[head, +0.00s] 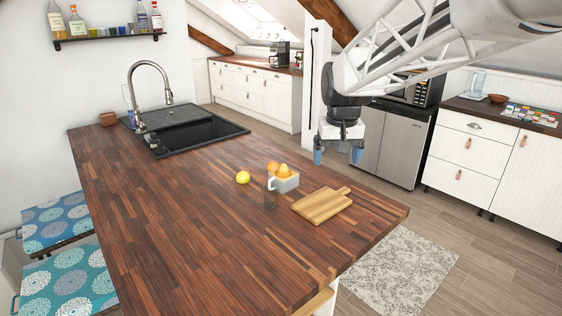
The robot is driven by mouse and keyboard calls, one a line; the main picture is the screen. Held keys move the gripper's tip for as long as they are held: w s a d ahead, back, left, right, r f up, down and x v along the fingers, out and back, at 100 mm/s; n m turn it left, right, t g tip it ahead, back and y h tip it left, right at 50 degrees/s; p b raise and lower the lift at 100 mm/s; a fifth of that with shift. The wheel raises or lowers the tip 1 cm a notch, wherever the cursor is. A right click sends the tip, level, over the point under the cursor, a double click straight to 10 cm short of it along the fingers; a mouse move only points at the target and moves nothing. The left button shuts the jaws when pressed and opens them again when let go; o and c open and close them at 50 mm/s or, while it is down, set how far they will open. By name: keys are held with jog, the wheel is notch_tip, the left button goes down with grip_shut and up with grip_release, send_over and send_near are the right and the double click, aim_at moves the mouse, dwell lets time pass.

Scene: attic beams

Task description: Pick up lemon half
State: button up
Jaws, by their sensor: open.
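A small yellow lemon piece (243,177) sits on the wooden counter (190,230) in the head view, left of the juicer. It is too small to tell for sure whether it is a half or whole. My gripper (338,156) hangs to the right of the lemon in the picture, with its two blue fingertips pointing down. It is open, with nothing seen between the fingers. It appears apart from the lemon and from the counter.
A pale juicer (285,185) with orange pieces on top stands right of the lemon. A black sink (200,135) with a tall faucet (135,90) is behind. The left counter is clear.

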jog(key=w+a+f, duration=0.2)
jog(key=w+a, duration=0.5)
jog(key=w, duration=0.5)
jog(key=n+g, duration=0.2)
send_over(244, 173)
notch_tip(244, 173, down, 18)
jog(key=shift+r, duration=0.2)
jog(key=shift+w+a+f, duration=0.2)
jog(key=shift+a+f, duration=0.05)
jog(key=shift+a, duration=0.05)
jog(key=shift+f, duration=1.3)
